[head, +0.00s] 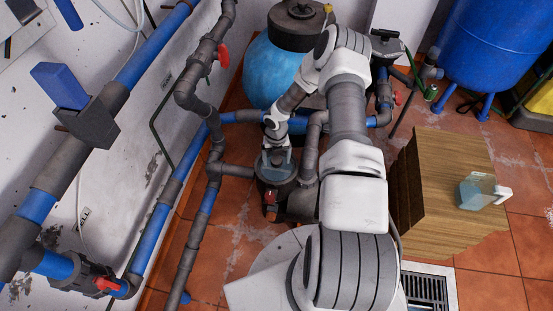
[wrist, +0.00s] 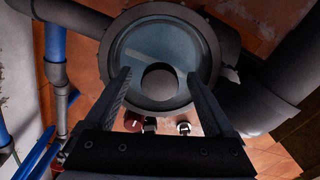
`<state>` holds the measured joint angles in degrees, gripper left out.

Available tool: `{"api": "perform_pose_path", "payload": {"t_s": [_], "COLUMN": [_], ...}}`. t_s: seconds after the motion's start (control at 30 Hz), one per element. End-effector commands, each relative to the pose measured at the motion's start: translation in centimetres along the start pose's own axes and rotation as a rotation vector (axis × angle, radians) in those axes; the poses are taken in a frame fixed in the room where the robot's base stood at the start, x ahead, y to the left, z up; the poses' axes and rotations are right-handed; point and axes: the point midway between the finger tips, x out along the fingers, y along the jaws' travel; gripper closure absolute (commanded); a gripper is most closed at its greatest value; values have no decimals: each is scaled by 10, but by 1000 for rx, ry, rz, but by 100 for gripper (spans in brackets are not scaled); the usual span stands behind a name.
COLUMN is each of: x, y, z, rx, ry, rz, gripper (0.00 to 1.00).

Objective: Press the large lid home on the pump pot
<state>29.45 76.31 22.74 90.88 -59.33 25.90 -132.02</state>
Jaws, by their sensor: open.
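The pump pot (head: 273,190) is a dark round housing among the pipes, left of my arm in the head view. In the wrist view its thick dark rim (wrist: 106,60) surrounds a translucent blue-grey round lid (wrist: 138,50), with a grey disc at its middle. The lid also shows pale at the pot's mouth in the head view (head: 277,170). My gripper (wrist: 159,76) is open and empty, its fingers pointing at the lid on either side of the grey disc. I cannot tell whether the fingertips touch it, or how deep the lid sits.
Grey and blue pipes with red-handled valves (head: 223,55) crowd the left, and a pipe (wrist: 270,65) runs close beside the pot. A blue tank (head: 268,72) stands behind. A wooden box (head: 437,160) at right carries a clear container with a white handle (head: 474,193).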

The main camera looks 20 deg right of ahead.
Motion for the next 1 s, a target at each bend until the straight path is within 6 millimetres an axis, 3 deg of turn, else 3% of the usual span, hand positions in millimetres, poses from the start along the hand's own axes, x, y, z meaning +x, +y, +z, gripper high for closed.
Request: {"api": "perform_pose_path", "payload": {"t_s": [0.27, 0.8, 1.0], "x": [-14, -139, -166], "y": [0, -1, -1], "z": [0, 1, 0], "rx": [0, 1, 2], "ry": [0, -2, 0], "rz": [1, -1, -1], "gripper": [11, 11, 11]}}
